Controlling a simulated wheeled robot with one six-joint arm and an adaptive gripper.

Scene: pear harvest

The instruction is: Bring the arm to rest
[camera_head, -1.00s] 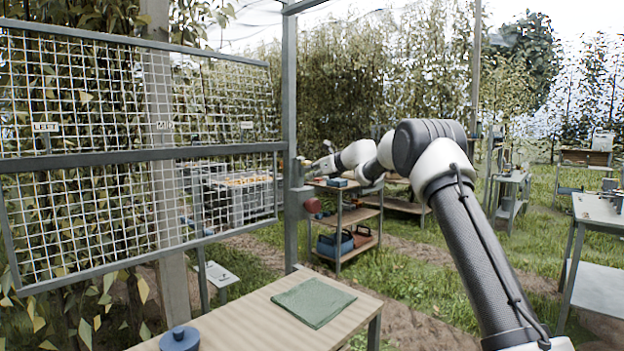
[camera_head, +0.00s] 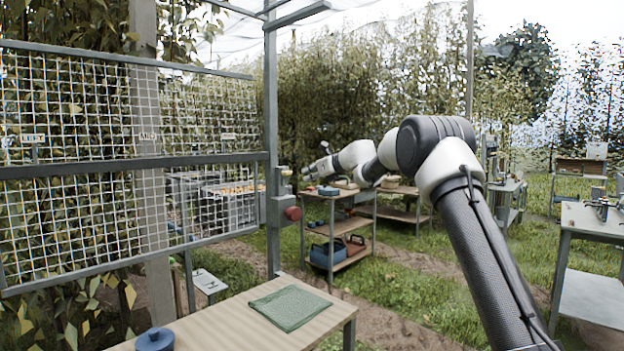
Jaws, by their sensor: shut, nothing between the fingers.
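My arm (camera_head: 470,230) rises from the bottom right of the head view, bends at a dark elbow and reaches forward and left. My gripper (camera_head: 308,173) is at its far end, small in the picture, and looks shut with nothing in it. It appears in front of the shelf trolley and right of the grey post. It touches nothing that I can make out. The fingertips are too small to see in detail.
A wooden table (camera_head: 225,325) with a green cloth (camera_head: 289,308) and a blue lidded pot (camera_head: 155,340) stands in front. A wire mesh panel (camera_head: 90,190) with a post and red knob (camera_head: 293,213) is at left. A shelf trolley (camera_head: 335,235) stands beyond. A grey table (camera_head: 590,222) is right.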

